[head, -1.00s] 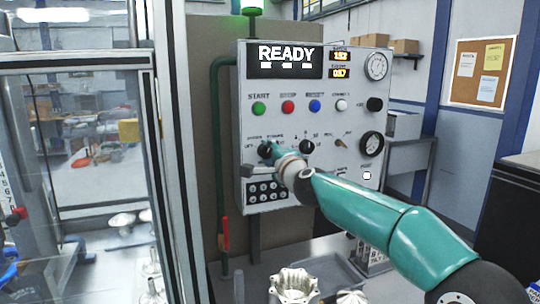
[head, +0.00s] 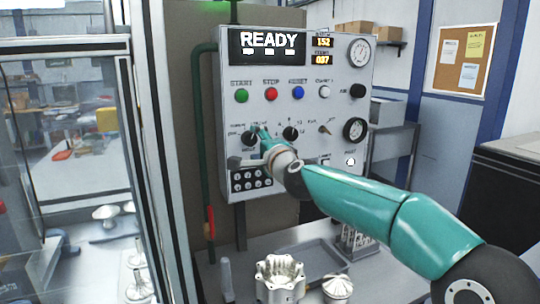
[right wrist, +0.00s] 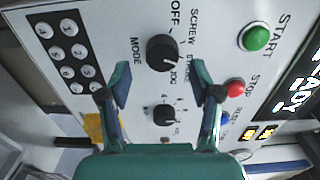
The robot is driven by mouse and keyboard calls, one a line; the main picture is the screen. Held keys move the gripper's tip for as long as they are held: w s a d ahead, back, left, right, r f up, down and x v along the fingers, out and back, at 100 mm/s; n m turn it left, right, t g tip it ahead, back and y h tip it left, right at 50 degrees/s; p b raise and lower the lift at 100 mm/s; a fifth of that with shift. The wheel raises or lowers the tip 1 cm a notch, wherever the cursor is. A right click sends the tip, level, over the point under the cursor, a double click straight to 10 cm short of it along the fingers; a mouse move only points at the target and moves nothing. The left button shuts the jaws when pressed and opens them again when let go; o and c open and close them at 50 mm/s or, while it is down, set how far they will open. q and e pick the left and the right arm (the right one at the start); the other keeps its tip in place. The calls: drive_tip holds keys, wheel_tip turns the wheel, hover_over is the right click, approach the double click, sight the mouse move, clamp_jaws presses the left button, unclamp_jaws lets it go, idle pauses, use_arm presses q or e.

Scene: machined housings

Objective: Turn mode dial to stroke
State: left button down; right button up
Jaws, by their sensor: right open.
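The mode dial is a black round knob (right wrist: 163,53) on the grey control panel, with OFF, SCREW, STROKE and JOG labels around it. Its light pointer mark seems to lie on the STROKE/JOG side, but I cannot tell exactly which label. In the head view the dial (head: 249,140) is at the panel's lower left, partly behind my right gripper. My right gripper (right wrist: 160,82) is open and empty. Its two teal fingers are spread in front of the panel, with the dial showing just beyond and between the tips; no contact is visible. My left gripper is out of view.
A second black knob (head: 290,133) sits right of the dial. Start (head: 241,96), stop (head: 270,94) and reset (head: 298,92) buttons are above. A small keypad (right wrist: 71,50) is below the dial. The display (head: 268,45) reads READY. Machined housings (head: 279,279) stand on the table below.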

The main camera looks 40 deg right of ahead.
drive_tip(key=v, duration=0.9)
drive_tip(key=shift+s, duration=0.25)
